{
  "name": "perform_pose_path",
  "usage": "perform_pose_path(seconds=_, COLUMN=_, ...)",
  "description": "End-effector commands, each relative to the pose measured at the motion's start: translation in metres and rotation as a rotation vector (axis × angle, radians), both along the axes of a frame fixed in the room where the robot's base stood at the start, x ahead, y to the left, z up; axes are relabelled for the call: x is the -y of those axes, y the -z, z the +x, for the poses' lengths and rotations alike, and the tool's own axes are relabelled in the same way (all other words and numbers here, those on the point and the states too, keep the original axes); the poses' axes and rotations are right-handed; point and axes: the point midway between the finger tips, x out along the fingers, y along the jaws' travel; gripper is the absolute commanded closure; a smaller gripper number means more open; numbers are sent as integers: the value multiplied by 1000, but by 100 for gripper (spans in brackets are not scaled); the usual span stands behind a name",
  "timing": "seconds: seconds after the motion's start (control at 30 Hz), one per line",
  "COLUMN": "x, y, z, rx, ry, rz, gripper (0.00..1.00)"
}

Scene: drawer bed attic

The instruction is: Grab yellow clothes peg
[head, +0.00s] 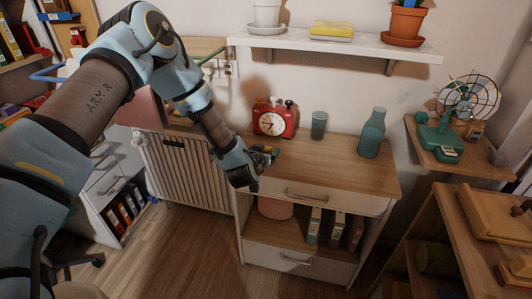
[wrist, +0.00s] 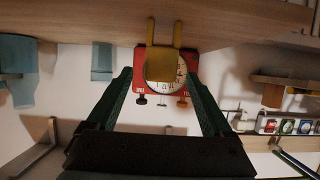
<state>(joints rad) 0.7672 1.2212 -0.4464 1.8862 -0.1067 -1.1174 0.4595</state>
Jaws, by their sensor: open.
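The yellow clothes peg (wrist: 163,64) shows in the wrist view, in front of the red clock, with its two prongs toward the wooden cabinet top (wrist: 230,22). That view is upside down. My gripper (wrist: 158,76) is open, its two green fingers spread to either side of the peg, with gaps on both sides. Whether the peg is fully between the fingertips or just beyond them, I cannot tell. In the head view my gripper (head: 264,156) is low over the left part of the cabinet top (head: 330,165); the peg is hard to make out there.
The red clock (head: 274,119) stands behind my gripper on the cabinet top. A teal glass (head: 319,125) and a teal bottle (head: 372,133) stand to its right. A white wall shelf (head: 340,45) hangs above. The cabinet top's front right is clear.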

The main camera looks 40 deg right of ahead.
Motion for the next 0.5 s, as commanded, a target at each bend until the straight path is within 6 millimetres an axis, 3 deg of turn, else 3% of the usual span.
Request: perform_pose_path(seconds=0.5, x=38, y=20, z=25, rx=0, ry=-1, rz=0, gripper=15)
